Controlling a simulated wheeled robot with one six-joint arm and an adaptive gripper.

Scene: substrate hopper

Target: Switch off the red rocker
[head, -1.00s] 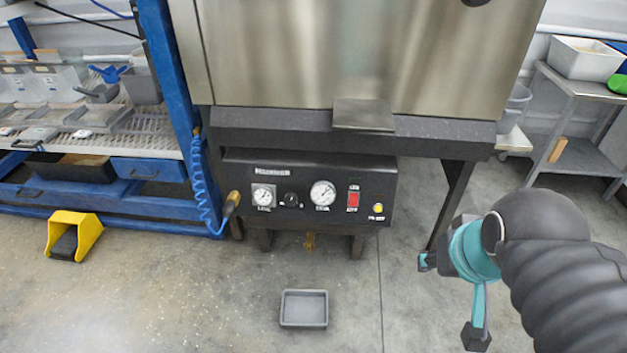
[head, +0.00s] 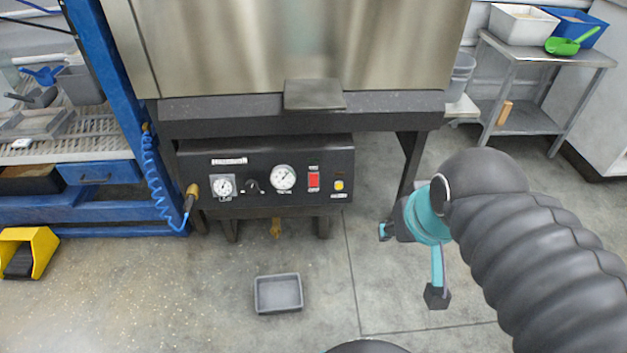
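The red rocker (head: 314,180) is a small upright red switch on the right part of the black control panel (head: 265,201), under the steel hopper. It sits between the larger gauge (head: 283,177) and a yellow button (head: 339,185). Which way the rocker is tipped is too small to tell. My gripper (head: 411,262) is to the right of the panel and lower in the picture, apart from it. Its two teal fingers with dark tips are spread wide, with nothing between them.
A grey tray (head: 278,293) lies on the floor below the panel. A blue coiled hose (head: 153,175) hangs at the panel's left beside the blue rack. A dark hopper leg (head: 409,163) stands right of the panel.

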